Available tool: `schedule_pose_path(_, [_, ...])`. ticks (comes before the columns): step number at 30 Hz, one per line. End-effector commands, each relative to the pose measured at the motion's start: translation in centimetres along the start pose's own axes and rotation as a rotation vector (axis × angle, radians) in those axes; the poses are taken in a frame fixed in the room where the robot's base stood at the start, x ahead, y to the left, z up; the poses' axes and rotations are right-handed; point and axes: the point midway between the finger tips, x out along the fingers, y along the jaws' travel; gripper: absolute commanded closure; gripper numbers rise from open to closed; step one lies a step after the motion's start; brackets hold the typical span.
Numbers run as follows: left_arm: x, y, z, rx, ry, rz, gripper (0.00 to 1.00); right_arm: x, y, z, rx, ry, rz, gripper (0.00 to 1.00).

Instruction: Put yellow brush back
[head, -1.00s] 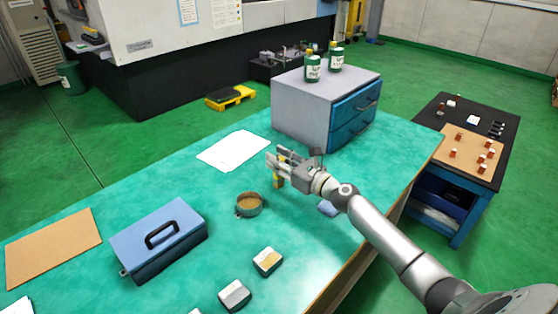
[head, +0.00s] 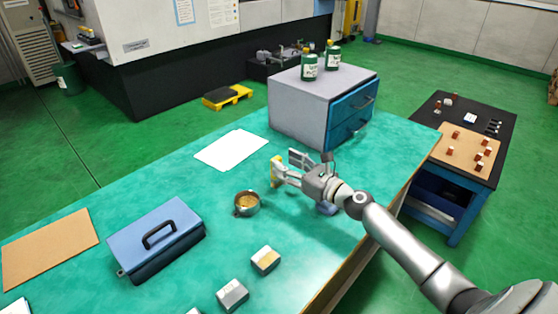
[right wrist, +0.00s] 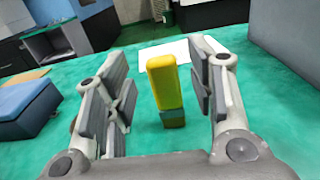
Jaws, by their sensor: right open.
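The yellow brush (head: 275,170) stands upright on the green tabletop (head: 120,190), near the middle of the table. A small round tin (head: 247,203) with tan contents stands just left of the gripper. My left gripper is out of view.
A drawer cabinet (head: 298,108) with green bottles (head: 311,66) on top stands behind the gripper. A blue toolbox (head: 160,240), small boxes (head: 264,260), a white sheet (head: 231,149) and a brown board (head: 50,248) lie around. The table between toolbox and sheet is clear.

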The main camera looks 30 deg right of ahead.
Motion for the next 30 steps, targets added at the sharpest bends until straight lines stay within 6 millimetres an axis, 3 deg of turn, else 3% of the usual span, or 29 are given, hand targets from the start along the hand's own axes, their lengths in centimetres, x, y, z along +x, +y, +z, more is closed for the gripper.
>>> schedule_pose_path(3, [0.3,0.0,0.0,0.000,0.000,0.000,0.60,-1.6,0.0,-0.2,0.000,0.002,0.000,0.50])
schedule_pose_path(9, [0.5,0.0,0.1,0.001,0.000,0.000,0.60,-2.9,0.0,0.0,-0.001,0.000,0.000,0.50])
schedule_pose_path(26, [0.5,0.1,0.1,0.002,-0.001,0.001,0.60,-3.0,0.0,0.1,0.000,-0.001,0.000,0.50])
schedule_pose_path(30, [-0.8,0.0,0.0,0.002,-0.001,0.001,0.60,-3.0,0.0,1.4,-0.001,-0.001,0.000,0.50])
